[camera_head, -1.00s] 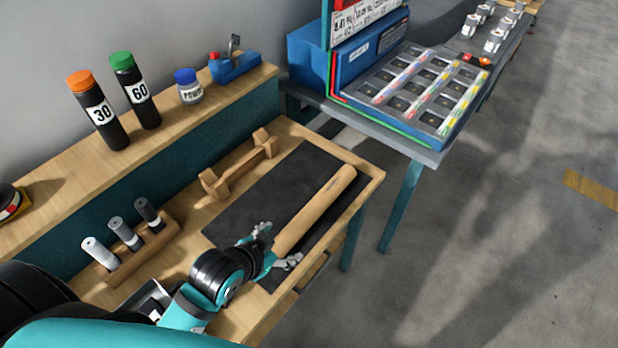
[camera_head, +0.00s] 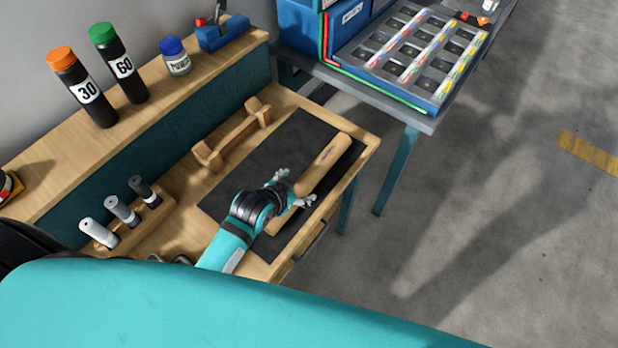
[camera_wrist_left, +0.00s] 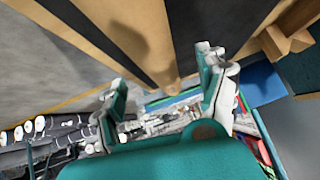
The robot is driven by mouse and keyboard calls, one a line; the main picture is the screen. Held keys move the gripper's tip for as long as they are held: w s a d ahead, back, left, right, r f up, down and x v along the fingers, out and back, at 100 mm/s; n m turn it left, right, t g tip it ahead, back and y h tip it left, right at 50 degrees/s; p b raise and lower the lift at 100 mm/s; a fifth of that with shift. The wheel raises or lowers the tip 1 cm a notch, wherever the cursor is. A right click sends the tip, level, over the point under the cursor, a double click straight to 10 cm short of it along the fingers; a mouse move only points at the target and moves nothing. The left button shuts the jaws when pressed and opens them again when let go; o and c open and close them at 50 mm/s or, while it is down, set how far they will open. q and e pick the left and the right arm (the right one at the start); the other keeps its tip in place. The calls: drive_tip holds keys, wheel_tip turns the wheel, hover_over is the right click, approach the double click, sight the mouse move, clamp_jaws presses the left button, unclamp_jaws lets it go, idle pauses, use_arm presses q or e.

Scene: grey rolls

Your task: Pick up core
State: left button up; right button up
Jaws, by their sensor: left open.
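The core, a long tan cylinder (camera_head: 325,163), lies diagonally on the black mat (camera_head: 235,192) on the wooden workbench. My left gripper (camera_head: 294,188) is over the middle of the core, with its fingers apart on either side of it. Its wrist hides part of the core's near half. In the left wrist view the gripper (camera_wrist_left: 162,66) is open, and the tan core (camera_wrist_left: 142,28) runs up between the fingers. I cannot tell whether a finger touches it. My right gripper is not in view.
A wooden cradle (camera_head: 232,138) stands behind the mat. A wooden holder (camera_head: 140,227) with three small rolls is at left. Orange-capped (camera_head: 85,88) and green-capped (camera_head: 120,65) tubes stand on the raised shelf. A table with a compartment tray (camera_head: 410,58) is beyond; open floor lies right.

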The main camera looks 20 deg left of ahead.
sight(300, 187)
use_arm(q)
drive_tip(key=shift+w+d+f, duration=0.1)
drive_tip(key=shift+w+f, duration=0.15)
drive_tip(key=p+x, duration=0.1)
drive_tip(key=x, duration=0.2)
drive_tip(key=shift+w+f, duration=0.1)
drive_tip(key=shift+f, duration=0.2)
drive_tip(key=shift+w+d+f, duration=0.1)
drive_tip(key=shift+w+f, duration=0.15)
drive_tip(key=shift+f, duration=0.05)
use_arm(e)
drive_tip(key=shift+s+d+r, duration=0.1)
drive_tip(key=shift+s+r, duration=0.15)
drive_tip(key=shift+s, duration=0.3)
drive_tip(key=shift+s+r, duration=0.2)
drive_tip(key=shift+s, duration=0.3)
use_arm(q)
drive_tip(key=shift+c, duration=1.1)
drive_tip(key=c, duration=1.1)
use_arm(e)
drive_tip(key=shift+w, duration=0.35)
use_arm(q)
drive_tip(key=shift+r, duration=0.1)
